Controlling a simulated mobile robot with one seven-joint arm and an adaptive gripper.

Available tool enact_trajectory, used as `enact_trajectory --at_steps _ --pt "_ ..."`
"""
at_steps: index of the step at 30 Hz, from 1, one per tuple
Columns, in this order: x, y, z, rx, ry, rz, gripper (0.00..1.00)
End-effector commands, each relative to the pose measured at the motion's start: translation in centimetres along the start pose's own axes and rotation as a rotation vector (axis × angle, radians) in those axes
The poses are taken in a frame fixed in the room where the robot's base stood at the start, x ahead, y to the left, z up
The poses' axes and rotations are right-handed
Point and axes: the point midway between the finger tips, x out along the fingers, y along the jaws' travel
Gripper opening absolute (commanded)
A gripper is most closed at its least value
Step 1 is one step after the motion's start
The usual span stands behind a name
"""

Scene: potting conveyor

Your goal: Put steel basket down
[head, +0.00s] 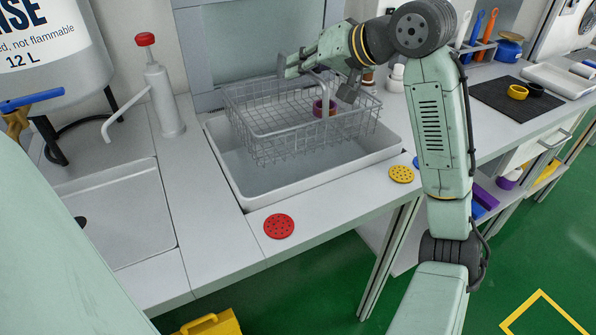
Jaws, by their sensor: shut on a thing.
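The steel basket (270,146) is a grey wire basket with a raised handle, in the middle of the head view. It hangs over the white basin (237,185), slightly tilted in the picture; I cannot tell whether its bottom touches the basin floor. A dark red ring-shaped piece (325,108) is inside the basket. My gripper (306,76) comes from the upper right and is shut on the basket's handle. The fingertips are partly hidden against the wire and handle.
A red perforated disc (279,226) and a yellow one (401,174) lie on the bench's front edge. A sink (115,215) and a red-topped pump tap (160,90) are at left. A dark mat (510,105) with yellow and black rings is at right.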

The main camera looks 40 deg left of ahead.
Motion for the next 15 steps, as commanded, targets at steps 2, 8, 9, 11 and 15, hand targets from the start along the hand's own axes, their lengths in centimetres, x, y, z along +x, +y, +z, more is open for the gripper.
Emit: enact_trajectory --at_steps 2,8,9,11,15 --pt "-0.5 -0.7 -0.8 -0.005 -0.001 0.000 0.00" --pt "-0.3 -0.5 -0.4 -0.016 -0.002 0.011 0.00" --pt "-0.2 -0.4 -0.2 -0.017 -0.003 0.012 0.00" --pt "0.0 -0.1 0.2 -0.018 -0.004 0.013 0.00" --pt "1.3 1.3 2.2 -0.017 -0.005 0.014 0.00"
